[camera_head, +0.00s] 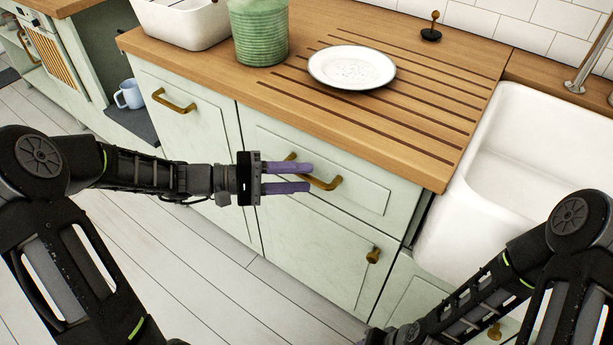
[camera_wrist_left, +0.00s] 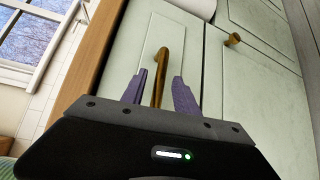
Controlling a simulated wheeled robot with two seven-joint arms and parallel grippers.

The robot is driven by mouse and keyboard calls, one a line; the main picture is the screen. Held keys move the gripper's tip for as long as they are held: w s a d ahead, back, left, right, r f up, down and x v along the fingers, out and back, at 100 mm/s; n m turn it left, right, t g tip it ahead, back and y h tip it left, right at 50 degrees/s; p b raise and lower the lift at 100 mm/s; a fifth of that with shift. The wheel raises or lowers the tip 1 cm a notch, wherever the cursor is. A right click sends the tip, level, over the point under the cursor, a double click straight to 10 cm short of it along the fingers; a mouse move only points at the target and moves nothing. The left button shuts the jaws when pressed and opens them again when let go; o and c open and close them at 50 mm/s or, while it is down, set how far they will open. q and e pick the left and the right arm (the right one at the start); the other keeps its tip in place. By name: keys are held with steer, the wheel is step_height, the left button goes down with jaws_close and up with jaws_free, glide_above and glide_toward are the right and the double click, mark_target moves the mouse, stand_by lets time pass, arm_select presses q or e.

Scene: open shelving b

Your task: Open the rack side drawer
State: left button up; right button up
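The rack side drawer (camera_head: 362,198) is the pale green drawer front under the grooved part of the wooden counter. It looks shut and flush with the cabinet. Its brass bar handle (camera_head: 328,184) is partly hidden behind my left gripper (camera_head: 311,177) in the head view. In the left wrist view, the handle (camera_wrist_left: 162,62) shows between the two purple fingers of my left gripper (camera_wrist_left: 160,75). These fingers are open, one on each side of the handle; I cannot tell whether they touch it.
A white plate (camera_head: 351,67) and a green ribbed jar (camera_head: 259,33) stand on the counter (camera_head: 420,140). A white sink (camera_head: 530,150) is on the right. Below the drawer is a cabinet door with a brass knob (camera_head: 373,255). The floor in front is clear.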

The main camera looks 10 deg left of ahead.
arm_select(q)
steer(key=shift+x, duration=1)
steer(key=shift+c, duration=0.4)
jaws_close()
